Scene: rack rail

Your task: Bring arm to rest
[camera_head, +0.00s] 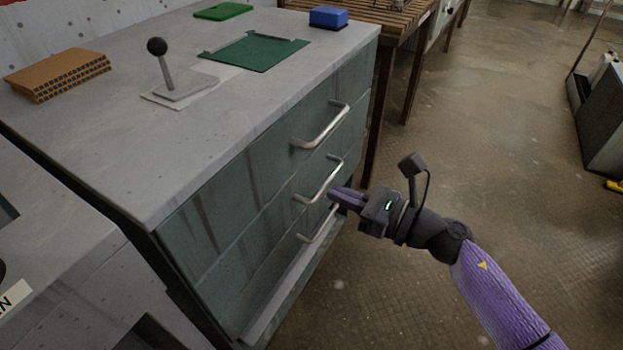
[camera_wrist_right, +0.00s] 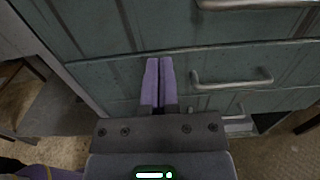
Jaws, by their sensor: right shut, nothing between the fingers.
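My right gripper (camera_head: 336,197) is in front of the drawer cabinet, near its middle and lower handles in the head view. In the wrist view its purple fingers (camera_wrist_right: 158,66) lie together, with nothing between them. They point toward the green drawer fronts (camera_wrist_right: 110,78), to the left of a metal handle (camera_wrist_right: 232,80). Whether the fingertips touch the cabinet I cannot tell. My right arm (camera_head: 500,295) comes in from the lower right. My left gripper does not show.
The grey cabinet top (camera_head: 215,120) holds a lever with a black knob (camera_head: 160,62), cardboard (camera_head: 58,75), a green mat (camera_head: 255,52) and a blue box (camera_head: 328,17). A wooden table (camera_head: 400,25) stands behind. The floor (camera_head: 480,130) on the right is open.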

